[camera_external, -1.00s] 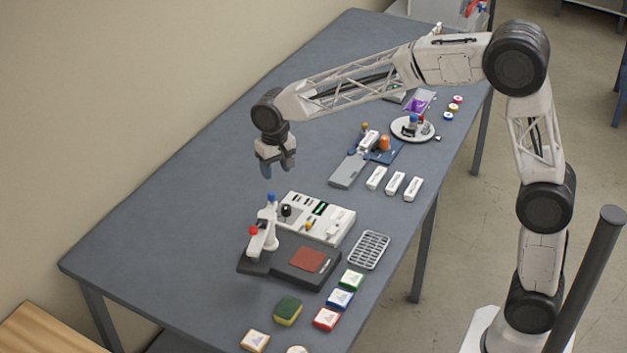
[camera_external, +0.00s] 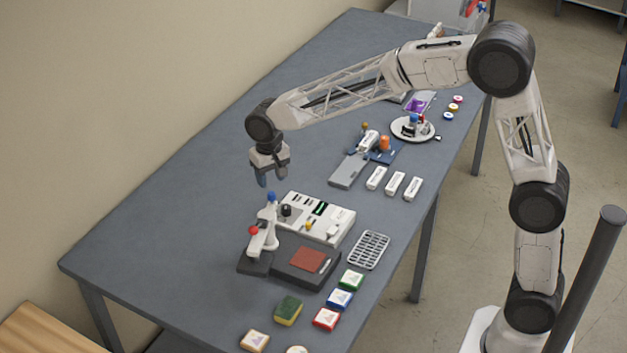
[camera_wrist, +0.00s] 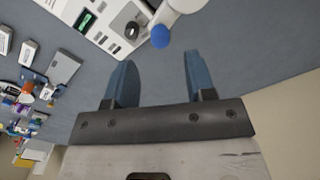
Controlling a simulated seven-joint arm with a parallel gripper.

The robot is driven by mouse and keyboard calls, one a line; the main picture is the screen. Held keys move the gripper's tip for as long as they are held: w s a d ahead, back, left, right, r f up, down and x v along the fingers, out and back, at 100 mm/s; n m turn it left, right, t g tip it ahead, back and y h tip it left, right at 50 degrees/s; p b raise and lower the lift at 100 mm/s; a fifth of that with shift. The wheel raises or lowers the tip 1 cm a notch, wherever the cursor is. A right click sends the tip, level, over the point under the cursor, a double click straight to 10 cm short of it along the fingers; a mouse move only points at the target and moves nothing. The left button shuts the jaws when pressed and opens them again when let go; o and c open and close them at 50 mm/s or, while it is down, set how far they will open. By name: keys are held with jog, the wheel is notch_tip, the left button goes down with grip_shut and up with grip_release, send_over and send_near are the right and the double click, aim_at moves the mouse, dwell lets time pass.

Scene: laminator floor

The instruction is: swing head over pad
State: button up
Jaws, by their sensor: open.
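The swing head (camera_external: 262,232) is a white arm on a dark base, with a red knob (camera_external: 253,230) on its left side and a blue knob (camera_external: 271,197) at its upper end. The pad (camera_external: 307,259) is a reddish-brown square on a dark block, to the right of the head's base; the head appears beside it, not over it. My gripper (camera_external: 271,180) is open and empty, above the table just over and behind the blue knob. In the wrist view the blue knob (camera_wrist: 160,36) shows ahead of the open blue fingers (camera_wrist: 154,80), roughly between them and apart from them.
A white control box (camera_external: 325,222) stands right behind the head. A wire rack (camera_external: 370,249) lies right of the pad. Small coloured blocks (camera_external: 340,299) and a green sponge (camera_external: 288,310) lie in front. The table (camera_external: 180,205) is clear to the left.

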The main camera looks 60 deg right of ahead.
aim_at(272, 193)
jog(key=shift+f, duration=2.7)
grip_shut()
